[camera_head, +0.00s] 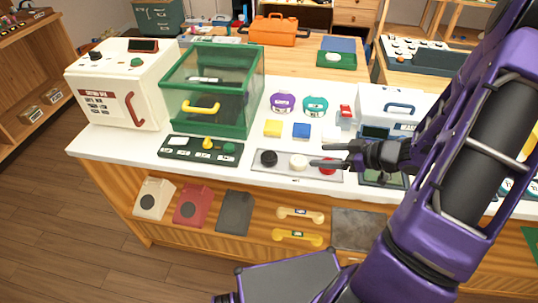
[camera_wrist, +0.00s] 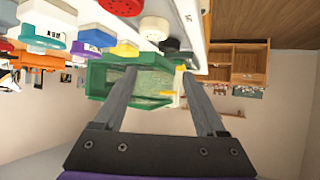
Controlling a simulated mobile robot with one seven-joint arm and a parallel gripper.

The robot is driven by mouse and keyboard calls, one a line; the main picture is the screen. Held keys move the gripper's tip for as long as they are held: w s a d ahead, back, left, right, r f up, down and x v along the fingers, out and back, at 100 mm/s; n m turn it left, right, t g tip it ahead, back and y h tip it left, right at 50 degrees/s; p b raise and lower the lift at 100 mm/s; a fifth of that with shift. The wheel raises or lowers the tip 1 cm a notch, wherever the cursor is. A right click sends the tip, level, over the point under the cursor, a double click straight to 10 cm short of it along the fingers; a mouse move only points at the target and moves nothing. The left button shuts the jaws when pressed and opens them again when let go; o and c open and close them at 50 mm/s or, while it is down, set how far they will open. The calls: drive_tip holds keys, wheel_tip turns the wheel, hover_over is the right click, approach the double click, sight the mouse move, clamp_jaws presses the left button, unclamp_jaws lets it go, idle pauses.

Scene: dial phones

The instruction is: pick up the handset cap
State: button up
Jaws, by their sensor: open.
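Three round caps sit in a row on a grey tray (camera_head: 258,171) on the white counter: a black cap (camera_head: 268,158), a cream cap (camera_head: 298,163) and a red cap (camera_head: 328,168). I cannot tell which of them the task calls the handset cap. My gripper (camera_head: 316,155) is open and empty, its fingers pointing left above the right part of the tray and partly covering the red cap. In the wrist view the red cap (camera_wrist: 153,28) and the black cap (camera_wrist: 169,44) show at the top, not between the fingers (camera_wrist: 157,73).
A green glass-sided box (camera_head: 212,90) and a cream machine (camera_head: 118,84) stand on the left. A dark switch panel (camera_head: 200,150) lies left of the tray.

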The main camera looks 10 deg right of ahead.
drive_tip(key=b, duration=0.3)
approach(274, 157)
drive_tip(key=shift+y, duration=0.3)
drive_tip(key=x, duration=0.9)
drive_tip(key=shift+w+a+f, duration=0.15)
drive_tip(key=shift+w+f, duration=0.05)
drive_tip(key=shift+f, duration=0.15)
drive_tip(key=c, duration=1)
